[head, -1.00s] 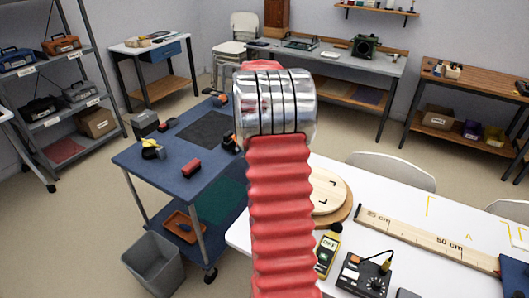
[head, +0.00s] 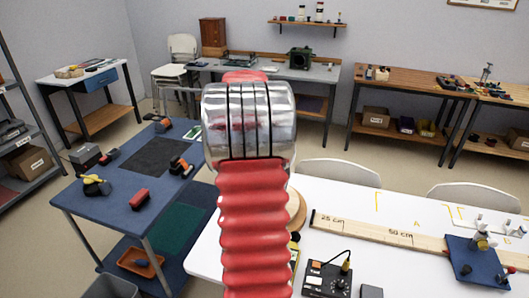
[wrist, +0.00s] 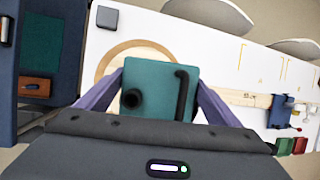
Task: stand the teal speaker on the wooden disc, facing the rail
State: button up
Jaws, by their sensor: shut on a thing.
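In the wrist view, a teal speaker (wrist: 158,73) sits between the two purple fingers of my gripper (wrist: 160,90), which is shut on it. The side I see has a dark round part and a dark bent strip; I cannot tell which way its front faces. The wooden disc (wrist: 109,66) lies on the white table, partly hidden behind the speaker. I cannot tell the gap between them. In the head view, my red arm hides the gripper and speaker and most of the disc (head: 298,209). The wooden rail (head: 365,229), marked in centimetres, lies right of the disc.
A black control box (head: 327,279) stands near the table's front. A blue board (head: 475,262) with small parts sits at the rail's right. A blue cart (head: 115,215) with tools stands left. White chairs (head: 339,172) are behind the white table (head: 350,197).

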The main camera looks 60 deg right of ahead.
dwell(0.4)
jog(key=shift+f, duration=3.25)
jog(key=shift+a+f, duration=0.1)
jog(key=shift+f, duration=0.5)
jog(key=shift+w+a+f, duration=0.1)
jog(key=shift+w+a, duration=0.2)
jog(key=shift+w, duration=0.25)
jog(key=shift+w+a, duration=0.25)
jog(key=shift+w, duration=0.25)
jog(key=o, duration=1.8)
jog(key=shift+o, duration=0.7)
jog(key=shift+s+d, duration=0.1)
